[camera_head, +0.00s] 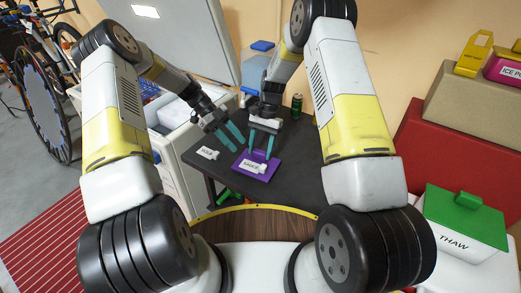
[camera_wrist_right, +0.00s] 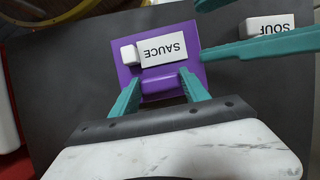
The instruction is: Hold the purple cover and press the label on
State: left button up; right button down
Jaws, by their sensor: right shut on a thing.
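The purple cover (camera_head: 243,159) lies flat on the dark table, and it also shows in the right wrist view (camera_wrist_right: 127,75). A white label reading SAUCE (camera_head: 253,166) lies on it, with a small white block (camera_wrist_right: 129,54) at one end in the right wrist view. I cannot tell whether the label is stuck down. My right gripper (camera_head: 260,157) is shut on the cover's raised purple grip (camera_wrist_right: 160,81). My left gripper (camera_head: 240,146) is open and empty, just left of the cover and above the table. Its teal fingers (camera_wrist_right: 258,46) also show in the right wrist view.
A second white label, SOUP (camera_head: 207,153), lies on the table (camera_head: 215,177) left of the cover. A green can (camera_head: 297,104) stands at the back. A white chest (camera_head: 172,140) is at the left. A green-lidded THAW box (camera_head: 455,240) is at the right.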

aim_at(256, 162)
pick_arm(q)
jog(key=shift+s+d, duration=0.1)
jog(key=shift+d, duration=0.05)
jog(key=c, duration=0.6)
jog(key=s+d+n+t+y, duration=0.1)
jog(key=y, duration=0.1)
jog(key=s+d+f+n+t+y, duration=0.1)
jog(key=d+n+y, duration=0.1)
jog(key=shift+s+d+f, duration=0.1)
jog(key=shift+d+f, duration=0.05)
jog(key=shift+d, duration=0.15)
grip_shut()
jog(key=shift+s+d+r+n+t+y, duration=0.1)
jog(key=shift+s+r+n+t+y, duration=0.1)
jog(key=shift+n+t+y, duration=0.25)
jog(key=shift+s+d+r+n+t+y, duration=0.1)
jog(key=shift+s+n+t+y, duration=0.2)
jog(key=shift+t, duration=0.25)
jog(key=shift+s+d+r+n+t+y, duration=0.1)
jog(key=shift+r+n+t+y, duration=0.3)
jog(key=shift+n+t, duration=0.4)
jog(key=shift+a+x, duration=0.25)
jog(key=shift+x, duration=0.95)
jog(key=shift+a+x, duration=0.2)
jog(key=shift+x, duration=0.95)
jog(key=shift+f, duration=0.1)
